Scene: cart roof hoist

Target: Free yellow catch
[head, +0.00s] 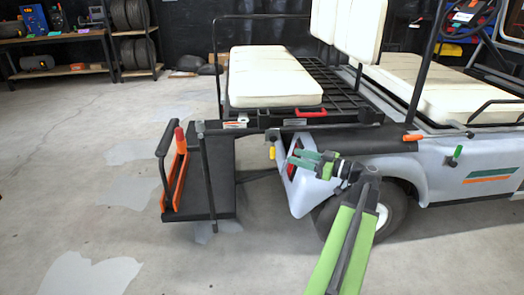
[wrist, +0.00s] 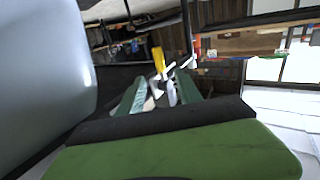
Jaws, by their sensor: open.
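The yellow catch (head: 272,153) is a small yellow tab hanging at the cart's rear corner, just below the rear deck. It also shows in the wrist view (wrist: 159,62), upright and beyond the fingertips, with whitish metal parts below it. My gripper (head: 292,158) is open, with two green fingers pointing left toward the catch from its right. A small gap shows between the fingertips and the catch in the head view. In the wrist view the catch lies roughly in line with the space between the fingers (wrist: 160,82). I cannot tell the exact depth gap.
The cart's pale body panel (head: 312,192) is close beside and below my gripper. The rear deck with a cream cushion (head: 275,78) and a red handle (head: 311,113) is above. A black footboard with an orange bar (head: 175,170) stands left. Open floor lies farther left.

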